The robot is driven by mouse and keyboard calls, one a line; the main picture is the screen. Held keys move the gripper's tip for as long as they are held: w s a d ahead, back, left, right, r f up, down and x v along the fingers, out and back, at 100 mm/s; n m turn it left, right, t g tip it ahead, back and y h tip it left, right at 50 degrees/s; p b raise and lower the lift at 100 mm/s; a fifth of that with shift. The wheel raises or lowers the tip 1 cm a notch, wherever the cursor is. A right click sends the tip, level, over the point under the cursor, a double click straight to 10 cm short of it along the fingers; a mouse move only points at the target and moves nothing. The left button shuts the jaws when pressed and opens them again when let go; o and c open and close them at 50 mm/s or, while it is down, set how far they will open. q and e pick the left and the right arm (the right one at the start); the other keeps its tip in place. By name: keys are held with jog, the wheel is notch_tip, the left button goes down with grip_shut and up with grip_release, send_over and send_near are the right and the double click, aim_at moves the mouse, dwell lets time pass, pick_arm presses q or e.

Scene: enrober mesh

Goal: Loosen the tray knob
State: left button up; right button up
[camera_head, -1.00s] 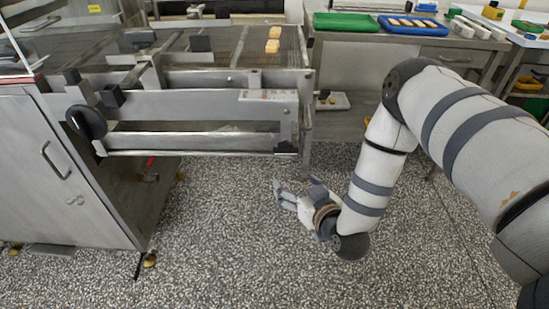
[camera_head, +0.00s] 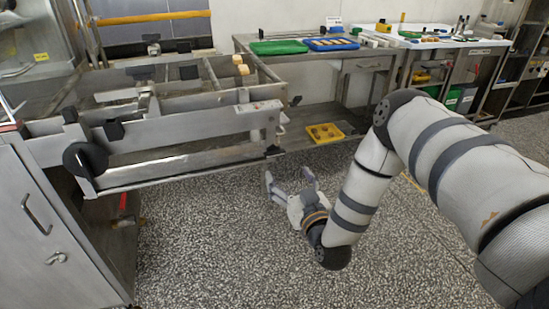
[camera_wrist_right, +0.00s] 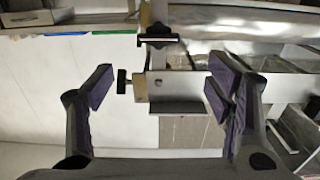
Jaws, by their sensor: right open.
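The steel enrober frame (camera_head: 185,137) stands at the left in the head view. A small black knob (camera_wrist_right: 124,82) sits on a short stem at the left edge of a metal plate in the right wrist view; I take it for the tray knob. I cannot pick it out surely in the head view. My right gripper (camera_head: 288,177) is open and empty, over the floor just below the frame's near right end. In the right wrist view its fingers (camera_wrist_right: 160,85) stand wide apart, with the knob between them in the picture, not visibly touched. My left gripper is out of view.
A black T-shaped handle (camera_wrist_right: 158,38) shows above the plate. A black round wheel (camera_head: 85,160) is on the frame's left. A bench behind bears a green tray (camera_head: 279,47) and a blue tray (camera_head: 332,44); a yellow tray (camera_head: 325,133) lies on its lower shelf.

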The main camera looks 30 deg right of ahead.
aim_at(276, 154)
jog(key=x, duration=0.3)
jog(key=b+x, duration=0.1)
jog(key=x, duration=0.7)
jog(key=shift+d+f+b, duration=0.1)
jog(key=shift+f+b, duration=0.15)
jog(key=shift+b, duration=0.05)
jog(key=shift+w+d+r, duration=0.1)
jog(key=shift+w+r, duration=0.05)
jog(key=shift+w, duration=0.25)
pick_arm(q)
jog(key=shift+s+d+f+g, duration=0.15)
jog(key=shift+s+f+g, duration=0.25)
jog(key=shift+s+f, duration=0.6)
pick_arm(e)
jog(key=shift+r, duration=0.1)
jog(key=c, duration=1.2)
